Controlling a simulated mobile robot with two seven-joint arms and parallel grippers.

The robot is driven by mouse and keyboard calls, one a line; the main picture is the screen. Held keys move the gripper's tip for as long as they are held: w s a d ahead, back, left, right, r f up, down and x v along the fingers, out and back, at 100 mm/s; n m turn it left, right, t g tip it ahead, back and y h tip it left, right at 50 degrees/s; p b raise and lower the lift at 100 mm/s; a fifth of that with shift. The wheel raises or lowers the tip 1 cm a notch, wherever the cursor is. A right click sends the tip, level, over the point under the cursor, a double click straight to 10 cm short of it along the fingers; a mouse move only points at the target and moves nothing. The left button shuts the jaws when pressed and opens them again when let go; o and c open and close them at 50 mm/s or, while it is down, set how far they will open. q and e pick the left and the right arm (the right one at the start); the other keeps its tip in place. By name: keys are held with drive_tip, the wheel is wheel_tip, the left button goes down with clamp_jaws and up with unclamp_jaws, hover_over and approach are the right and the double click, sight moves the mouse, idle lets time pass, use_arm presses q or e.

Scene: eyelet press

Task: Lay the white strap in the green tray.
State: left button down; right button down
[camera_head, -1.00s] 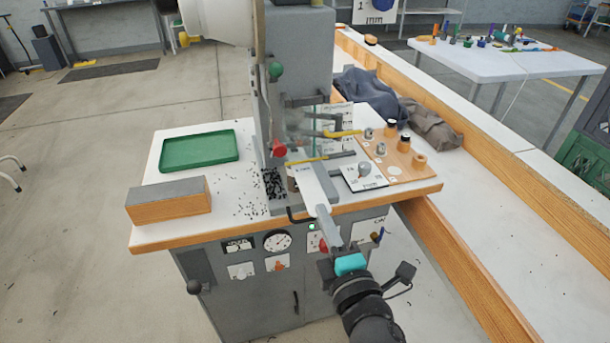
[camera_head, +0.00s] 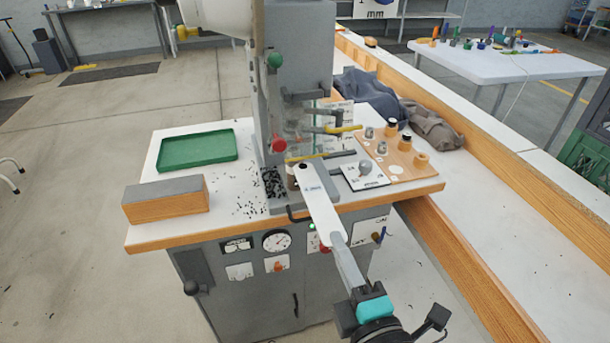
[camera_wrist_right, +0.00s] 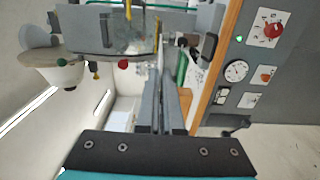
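The white strap (camera_head: 320,205) lies lengthwise out from the front of the press, with its far end by the press's working area and its near end past the bench's front edge. My right gripper (camera_head: 341,245) is shut on the near end of the strap. In the right wrist view its fingers (camera_wrist_right: 164,95) are close together, and the strap is hard to make out edge-on between them. The green tray (camera_head: 198,151) is on the bench's left side, left of the press, and looks empty. My left gripper is not in view.
The grey press column (camera_head: 295,55) stands between strap and tray, with a red knob (camera_head: 278,143) low on it. A wood-and-grey block (camera_head: 166,200) sits in front of the tray. Small dark bits (camera_head: 248,200) lie nearby. A wooden holder (camera_head: 398,160) with cylinders is at right.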

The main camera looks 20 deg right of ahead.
drive_tip(key=s+b, duration=0.1)
drive_tip(key=s, duration=0.5)
idle(0.5)
drive_tip(key=shift+s, duration=0.1)
drive_tip(key=w+p, duration=0.2)
drive_tip(key=w, duration=0.5)
drive_tip(key=shift+w, duration=0.35)
